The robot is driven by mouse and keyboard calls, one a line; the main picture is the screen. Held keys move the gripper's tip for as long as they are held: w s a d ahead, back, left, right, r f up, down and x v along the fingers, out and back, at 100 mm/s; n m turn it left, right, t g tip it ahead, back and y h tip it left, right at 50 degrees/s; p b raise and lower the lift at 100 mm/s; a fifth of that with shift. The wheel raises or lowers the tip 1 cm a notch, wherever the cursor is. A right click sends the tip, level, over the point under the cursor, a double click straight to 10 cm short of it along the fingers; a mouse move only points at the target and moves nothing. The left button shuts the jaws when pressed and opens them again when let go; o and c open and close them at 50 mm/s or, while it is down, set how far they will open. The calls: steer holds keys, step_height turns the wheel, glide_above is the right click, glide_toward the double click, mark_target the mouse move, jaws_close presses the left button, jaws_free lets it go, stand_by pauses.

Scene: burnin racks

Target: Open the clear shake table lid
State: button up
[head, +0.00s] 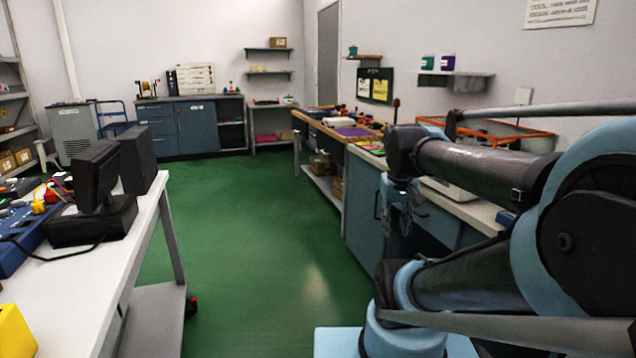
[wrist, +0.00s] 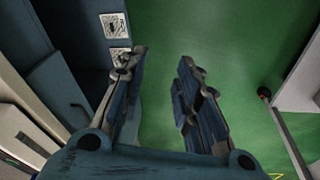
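A clear-walled box with orange edges (head: 540,132) stands on the right-hand bench in the head view, partly hidden behind my arm. It may be the shake table with its clear lid, but I cannot tell for sure, nor whether a lid is raised. My gripper (head: 398,212) hangs pointing down in front of the blue bench cabinets, lower than the bench top and apart from the box. In the wrist view my gripper (wrist: 157,65) has its two fingers spread, with only green floor between them. The box is not recognisable in the wrist view.
The right-hand bench has blue cabinets (head: 362,200) close to my gripper. A white table (head: 75,290) with a black monitor (head: 97,175) stands at the left. Green floor (head: 245,230) is clear between them. Blue cabinets (head: 180,125) stand at the back wall.

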steer(key=shift+y, duration=0.4)
steer(key=s+f, duration=0.1)
steer(key=f, duration=0.1)
steer(key=s+a+f, duration=0.1)
steer(key=s+f, duration=0.1)
steer(key=f, duration=0.1)
steer(key=s+a+f, duration=0.1)
steer(key=s+f, duration=0.1)
steer(key=f, duration=0.1)
steer(key=shift+s+f, duration=0.1)
steer(key=shift+f, duration=0.05)
steer(key=c, duration=0.5)
steer(key=shift+f, duration=0.15)
jaws_close()
steer(key=w+d+r+n+t+h, duration=0.1)
steer(key=w+d+r+n+h, duration=0.4)
steer(key=w, duration=0.6)
steer(key=w+d+r+n+h, duration=0.3)
steer(key=w+d+r+n, duration=0.3)
steer(key=w, duration=0.5)
steer(key=w+d+r+n+t+h, duration=0.1)
steer(key=w+d+r+n+h, duration=0.25)
steer(key=w+d+r, duration=0.55)
steer(key=w+n+t+h, duration=0.1)
steer(key=w+n+h, duration=0.45)
steer(key=w, duration=0.95)
steer(key=shift+n+y, duration=0.6)
steer(key=shift+y, duration=0.2)
steer(key=x, duration=1)
steer(key=shift+r, duration=0.25)
